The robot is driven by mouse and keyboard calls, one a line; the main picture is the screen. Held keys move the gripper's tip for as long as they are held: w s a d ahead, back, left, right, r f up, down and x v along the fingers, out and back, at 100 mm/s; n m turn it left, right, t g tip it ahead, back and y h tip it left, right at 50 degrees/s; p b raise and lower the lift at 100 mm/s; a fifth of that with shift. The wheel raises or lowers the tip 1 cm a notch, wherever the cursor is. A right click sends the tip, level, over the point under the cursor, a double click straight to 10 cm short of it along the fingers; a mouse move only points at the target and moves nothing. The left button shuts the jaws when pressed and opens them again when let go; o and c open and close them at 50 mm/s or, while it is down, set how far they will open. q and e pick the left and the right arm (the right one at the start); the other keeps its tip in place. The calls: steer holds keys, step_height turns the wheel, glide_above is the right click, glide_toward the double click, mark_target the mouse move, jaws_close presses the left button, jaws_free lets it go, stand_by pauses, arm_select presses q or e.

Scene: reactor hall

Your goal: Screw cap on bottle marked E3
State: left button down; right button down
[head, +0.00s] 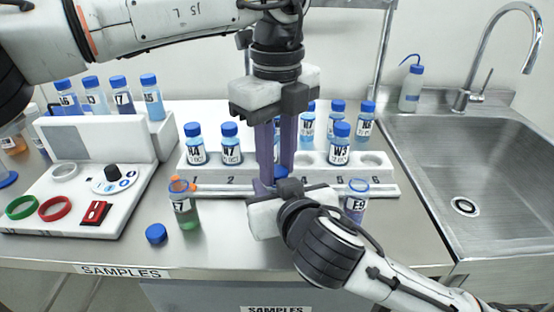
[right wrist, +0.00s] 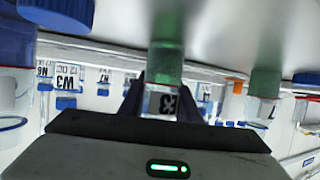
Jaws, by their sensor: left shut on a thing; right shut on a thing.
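The bottle marked E3 (right wrist: 165,100) shows upside down in the right wrist view, with green contents and a black-lettered white label. My right gripper (right wrist: 160,105) is shut around it. In the head view, the right gripper's body (head: 265,215) hides this bottle. My left gripper (head: 277,178) points straight down from above, its purple fingers shut on a blue cap (head: 281,171) just above the right gripper. The cap and bottle appear lined up; I cannot tell whether the cap touches or sits on the neck, which is hidden.
A white rack (head: 230,178) with several blue-capped bottles stands behind. A green bottle (head: 188,214) with an orange neck stands left, another bottle (head: 356,200) right. A loose blue cap (head: 156,234) lies front left. A control panel (head: 80,205) is left, a sink (head: 470,170) right.

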arm_select(q)
steer(key=m, duration=0.7)
steer(key=shift+m, duration=0.3)
steer(key=m, duration=0.8)
steer(key=shift+m, duration=0.3)
steer(key=m, duration=0.6)
steer(key=shift+f+m, duration=0.1)
steer(key=shift+m, duration=0.2)
steer(key=m, duration=0.7)
steer(key=shift+m, duration=0.4)
steer(key=c, duration=1.4)
jaws_free()
